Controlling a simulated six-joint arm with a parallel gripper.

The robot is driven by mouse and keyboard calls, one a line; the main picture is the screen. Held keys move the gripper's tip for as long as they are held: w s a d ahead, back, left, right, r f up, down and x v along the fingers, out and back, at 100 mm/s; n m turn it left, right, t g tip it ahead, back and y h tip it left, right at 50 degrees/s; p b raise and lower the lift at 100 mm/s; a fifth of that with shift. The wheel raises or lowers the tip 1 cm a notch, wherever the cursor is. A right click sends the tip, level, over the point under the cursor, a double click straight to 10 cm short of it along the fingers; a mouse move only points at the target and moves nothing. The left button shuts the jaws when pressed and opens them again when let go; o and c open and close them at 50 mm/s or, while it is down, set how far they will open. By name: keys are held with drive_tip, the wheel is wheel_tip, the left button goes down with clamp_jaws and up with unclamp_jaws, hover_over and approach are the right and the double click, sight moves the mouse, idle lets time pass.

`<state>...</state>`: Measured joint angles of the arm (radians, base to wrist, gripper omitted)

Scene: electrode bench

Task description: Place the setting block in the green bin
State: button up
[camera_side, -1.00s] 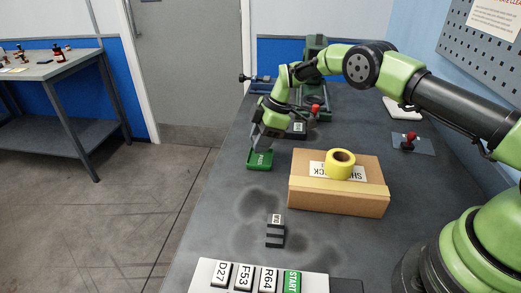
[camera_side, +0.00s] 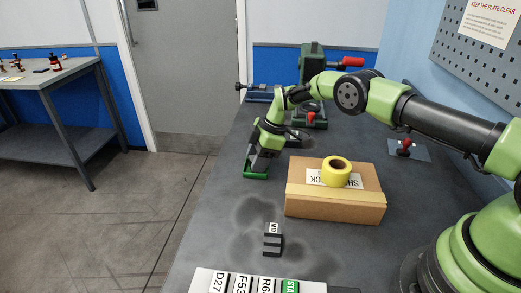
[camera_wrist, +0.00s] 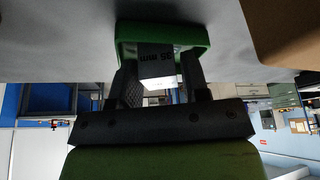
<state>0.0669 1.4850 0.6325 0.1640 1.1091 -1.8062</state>
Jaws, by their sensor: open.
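The green bin (camera_side: 254,174) stands on the far left part of the bench. My gripper (camera_side: 259,163) points down into it and hides most of it in the side view. In the wrist view the green bin's rim (camera_wrist: 127,30) shows behind the fingertips. The setting block (camera_wrist: 155,62), dark with "35 mm" on it and a pale lit end, is between the two fingers at the bin. My gripper is open around it. I cannot tell whether either finger touches the block, or whether it rests on the bin's floor.
A cardboard box (camera_side: 335,205) with a yellow tape roll (camera_side: 336,172) on top stands right of the bin. A small dark block with a white label (camera_side: 273,239) and a rack of labelled tiles (camera_side: 245,282) are nearer. A green machine (camera_side: 312,85) stands behind.

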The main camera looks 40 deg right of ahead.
drive_tip(key=v, duration=1.2)
drive_tip(key=shift+r, duration=0.15)
drive_tip(key=s+a+r+m+t+h, duration=0.1)
drive_tip(key=s+a+r+m, duration=0.1)
drive_tip(key=s+r+m, duration=0.5)
drive_tip(key=s+a+r+m+t, duration=0.15)
drive_tip(key=s+r, duration=0.35)
drive_tip(key=r, duration=0.6)
drive_tip(key=s+m+t+h, duration=0.1)
drive_tip(key=s+m+t, duration=0.2)
drive_tip(key=s+m, duration=0.6)
drive_tip(key=s, duration=0.9)
drive_tip(key=shift+s+a+r, duration=0.3)
drive_tip(key=shift+s+r, duration=0.05)
